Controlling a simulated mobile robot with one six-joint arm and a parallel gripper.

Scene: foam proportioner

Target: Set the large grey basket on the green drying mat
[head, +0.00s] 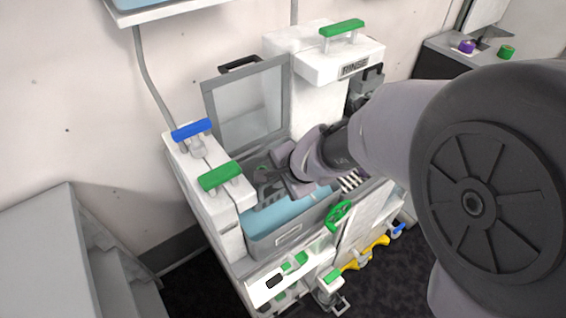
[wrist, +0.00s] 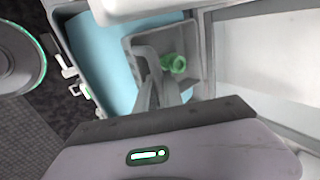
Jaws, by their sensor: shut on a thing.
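A grey basket (wrist: 193,40) shows in the wrist view, in a tank with a light blue inside (wrist: 108,50). A small green ring-like piece (wrist: 174,64) lies inside the basket. My gripper (wrist: 158,88) is shut over the basket, apparently on its grey handle; its fingers hide part of the grip. In the head view my gripper (head: 266,188) reaches down into the open tank (head: 290,236), and my arm hides most of the basket there. I cannot make out a green drying mat in either view.
A grey-framed lid (head: 208,110) stands open behind the tank. A white unit labelled RINSE (head: 312,66) rises at the back. A side counter (head: 440,44) is at upper right.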

